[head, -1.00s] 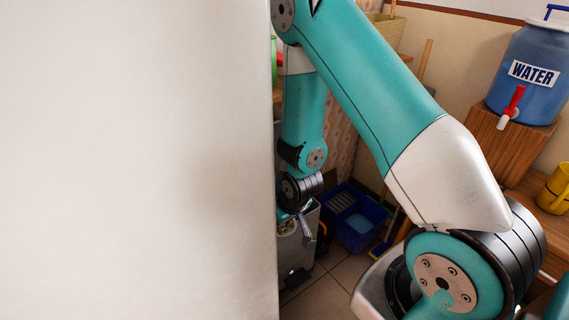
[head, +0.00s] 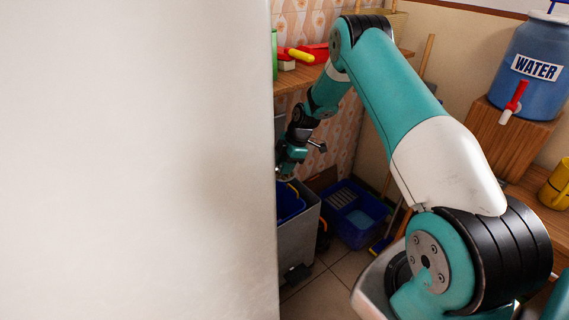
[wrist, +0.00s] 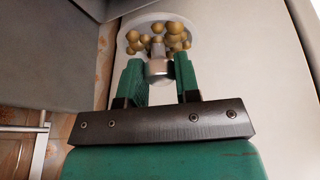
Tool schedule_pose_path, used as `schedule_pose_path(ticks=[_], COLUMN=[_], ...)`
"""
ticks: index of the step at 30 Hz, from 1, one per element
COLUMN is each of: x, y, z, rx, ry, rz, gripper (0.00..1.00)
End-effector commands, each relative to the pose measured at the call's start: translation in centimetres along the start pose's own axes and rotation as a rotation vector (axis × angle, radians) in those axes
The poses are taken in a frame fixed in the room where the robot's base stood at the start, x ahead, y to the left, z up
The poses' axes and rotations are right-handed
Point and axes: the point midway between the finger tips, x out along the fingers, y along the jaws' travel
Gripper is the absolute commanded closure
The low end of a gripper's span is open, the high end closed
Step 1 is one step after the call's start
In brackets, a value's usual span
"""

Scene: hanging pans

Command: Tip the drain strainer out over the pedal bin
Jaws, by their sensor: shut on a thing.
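The drain strainer (wrist: 128,42) is a pale round dish with several yellow-brown round bits in it, seen in the wrist view. My gripper (wrist: 159,72) is shut on its silver stem, with a green finger on either side. In the head view my gripper (head: 286,166) is beside the edge of the white panel, above the pedal bin. The strainer is hard to make out there. The pedal bin (head: 300,240) is a grey box with blue inside its open top; its left part is hidden behind the panel.
A large white panel (head: 135,160) fills the left of the head view. A blue crate (head: 357,217) stands on the floor right of the bin. A wooden shelf (head: 293,76) is above. A blue water container (head: 530,65) and yellow mug (head: 557,185) stand at right.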

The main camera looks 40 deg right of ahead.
Motion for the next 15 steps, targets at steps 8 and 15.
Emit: schedule_pose_path(ticks=[8,15], x=[0.4,0.9], y=[-0.8,-1.2], z=[-0.4,-0.4], rx=[-0.098,-0.178], ry=[-0.148,-0.273], rz=[0.232,0.431], gripper=[0.93,0.93])
